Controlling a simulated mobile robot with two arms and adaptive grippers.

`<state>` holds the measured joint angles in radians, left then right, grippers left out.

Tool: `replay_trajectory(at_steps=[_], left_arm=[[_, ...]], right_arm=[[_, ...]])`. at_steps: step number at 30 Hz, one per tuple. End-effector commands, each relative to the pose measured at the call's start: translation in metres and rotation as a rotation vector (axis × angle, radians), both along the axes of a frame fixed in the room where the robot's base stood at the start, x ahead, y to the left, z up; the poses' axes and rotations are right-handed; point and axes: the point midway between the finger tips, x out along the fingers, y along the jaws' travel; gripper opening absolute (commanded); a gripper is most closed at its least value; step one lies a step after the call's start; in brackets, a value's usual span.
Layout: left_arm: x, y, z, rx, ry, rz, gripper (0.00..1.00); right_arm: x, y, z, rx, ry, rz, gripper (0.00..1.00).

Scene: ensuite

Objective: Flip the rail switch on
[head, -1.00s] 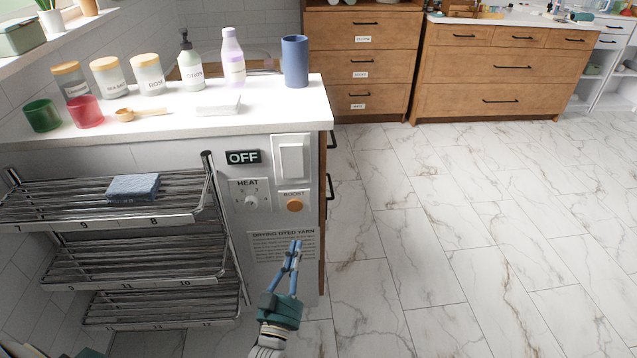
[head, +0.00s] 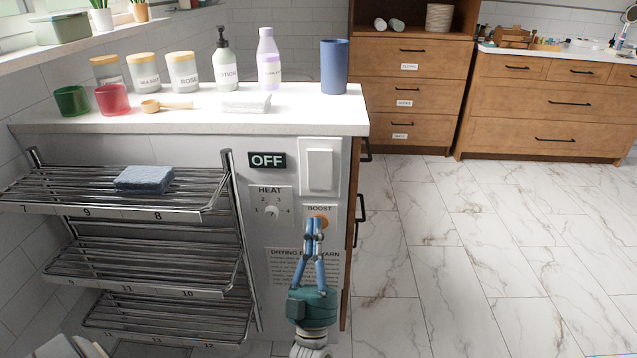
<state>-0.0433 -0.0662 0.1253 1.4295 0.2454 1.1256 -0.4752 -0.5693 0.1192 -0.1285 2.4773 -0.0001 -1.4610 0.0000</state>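The rail switch (head: 319,172) is a white rocker on the upper right of the cabinet's side panel. A black sign reading OFF (head: 266,160) is beside it on the left. My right gripper is not in view.
A HEAT dial (head: 271,212) is left of the gripper, with a printed notice (head: 283,268) below. Metal rail racks (head: 115,195) project on the left, a blue folded cloth (head: 144,179) on top. Bottles and jars stand on the countertop (head: 205,118). Floor to the right is clear.

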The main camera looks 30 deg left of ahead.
Motion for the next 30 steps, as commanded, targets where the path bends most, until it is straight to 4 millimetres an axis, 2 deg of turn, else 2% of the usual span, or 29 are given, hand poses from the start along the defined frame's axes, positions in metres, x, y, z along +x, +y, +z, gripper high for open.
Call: replay_trajectory(at_steps=[5,17,19,22,30], left_arm=[[0.011,0.006,0.017,0.002,-0.006,0.001,0.0],[0.058,0.036,0.079,0.002,-0.003,0.0,0.0],[0.066,0.04,0.075,0.002,-0.001,0.0,0.0],[0.075,0.046,0.076,0.001,0.0,-0.001,0.0],[0.088,0.054,0.078,0.001,0.0,-0.001,0.0]], right_arm=[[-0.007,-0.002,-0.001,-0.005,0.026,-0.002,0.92],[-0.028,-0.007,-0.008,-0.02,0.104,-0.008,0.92],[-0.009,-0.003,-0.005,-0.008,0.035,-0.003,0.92],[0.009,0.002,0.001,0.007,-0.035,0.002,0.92],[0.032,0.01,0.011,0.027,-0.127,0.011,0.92]])
